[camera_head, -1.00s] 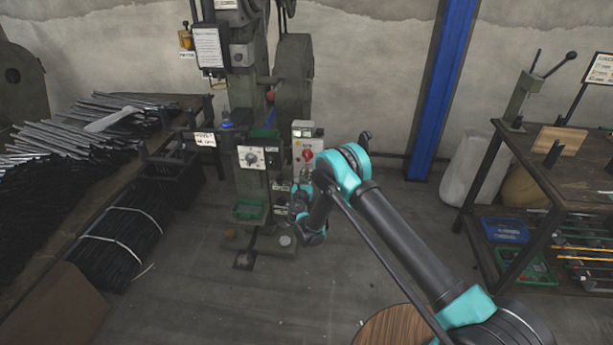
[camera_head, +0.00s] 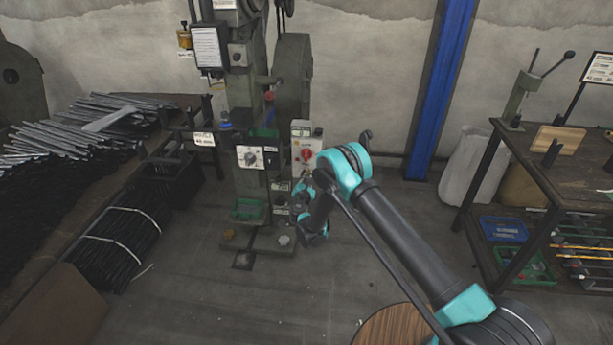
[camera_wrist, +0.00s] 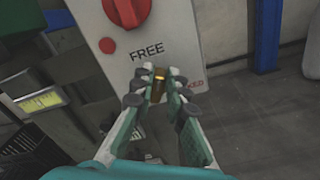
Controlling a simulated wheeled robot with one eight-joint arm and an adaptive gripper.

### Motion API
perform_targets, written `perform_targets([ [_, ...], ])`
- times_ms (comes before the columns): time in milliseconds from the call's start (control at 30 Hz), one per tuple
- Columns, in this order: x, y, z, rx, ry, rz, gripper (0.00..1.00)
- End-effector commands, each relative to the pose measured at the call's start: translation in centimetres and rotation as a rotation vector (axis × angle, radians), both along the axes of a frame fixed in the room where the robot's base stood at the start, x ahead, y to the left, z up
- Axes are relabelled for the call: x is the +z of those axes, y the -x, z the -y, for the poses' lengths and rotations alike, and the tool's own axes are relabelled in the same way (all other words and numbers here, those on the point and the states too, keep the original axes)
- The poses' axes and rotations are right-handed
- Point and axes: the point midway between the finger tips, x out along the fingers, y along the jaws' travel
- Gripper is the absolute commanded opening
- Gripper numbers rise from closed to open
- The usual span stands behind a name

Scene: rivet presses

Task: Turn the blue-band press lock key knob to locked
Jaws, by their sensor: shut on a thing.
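The lock key knob (camera_wrist: 159,76) is a small brass-coloured piece in the wrist view, on a light control panel (camera_wrist: 180,32). My gripper (camera_wrist: 157,90) is shut on it, with a fingertip on each side. The word FREE stands above the knob, and a red label ending in "KED" is partly covered at the lower right. The fingers hide most of the knob, so I cannot tell its exact angle. In the head view, the press (camera_head: 243,85) stands at centre left, with my wrist close before its control box (camera_head: 304,136).
A large red knob (camera_wrist: 127,10) sits above the FREE label, with a smaller red button (camera_wrist: 107,45) beside it. A bench with metal rods (camera_head: 75,130) is on the left. A workbench (camera_head: 560,165) stands at the right, and open floor lies between.

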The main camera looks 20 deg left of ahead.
Motion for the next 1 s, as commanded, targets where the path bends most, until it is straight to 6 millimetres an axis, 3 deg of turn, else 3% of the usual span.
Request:
perform_targets([
  [1000,-1.5,-0.1,0.9,-0.001,-0.878,-0.212,0.00],
])
